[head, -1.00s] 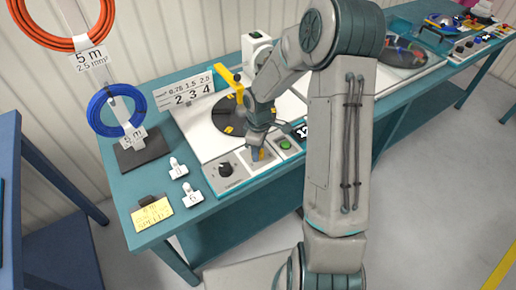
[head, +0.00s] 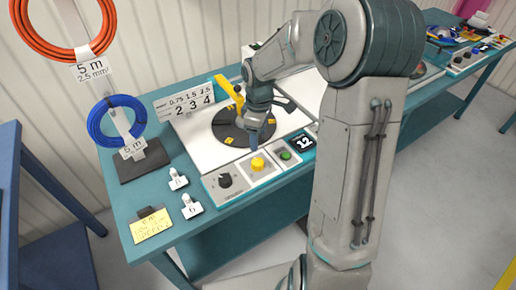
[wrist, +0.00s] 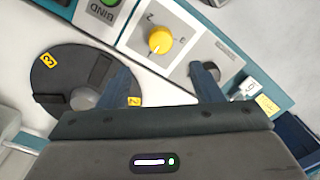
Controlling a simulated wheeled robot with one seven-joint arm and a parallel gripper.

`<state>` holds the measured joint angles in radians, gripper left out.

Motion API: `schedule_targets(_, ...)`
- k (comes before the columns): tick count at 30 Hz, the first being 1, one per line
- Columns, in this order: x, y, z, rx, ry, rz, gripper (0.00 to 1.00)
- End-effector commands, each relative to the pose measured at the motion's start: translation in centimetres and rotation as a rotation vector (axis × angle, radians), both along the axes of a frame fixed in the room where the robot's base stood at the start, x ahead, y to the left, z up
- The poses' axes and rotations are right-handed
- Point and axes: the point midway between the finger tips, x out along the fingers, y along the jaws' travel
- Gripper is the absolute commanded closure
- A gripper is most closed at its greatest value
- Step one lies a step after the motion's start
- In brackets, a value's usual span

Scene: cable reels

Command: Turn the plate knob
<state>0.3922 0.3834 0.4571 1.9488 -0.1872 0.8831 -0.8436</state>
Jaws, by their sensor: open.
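A round yellow knob (head: 258,163) stands on a white square of the control panel on the bench. In the wrist view the yellow knob (wrist: 160,40) has a white pointer line, and a 2 is printed beside it. My gripper (head: 257,138) is above the panel, just behind the knob in the head view. In the wrist view my gripper (wrist: 163,85) is open and empty, its fingers apart and short of the knob. The dark round plate (head: 230,136) with yellow number tags lies behind the panel.
A yellow arm (head: 229,88) reaches over the plate.

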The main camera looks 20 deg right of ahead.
Motion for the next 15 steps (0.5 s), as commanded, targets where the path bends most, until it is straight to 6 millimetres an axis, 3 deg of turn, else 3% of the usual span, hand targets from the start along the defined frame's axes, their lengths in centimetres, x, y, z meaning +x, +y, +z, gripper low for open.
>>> schedule_targets(6, 0.1, 0.0, 2.5, 0.000, 0.000, 0.001, 0.41)
schedule_targets(15, 0.1, 0.0, 2.8, 0.001, 0.001, 0.001, 0.41)
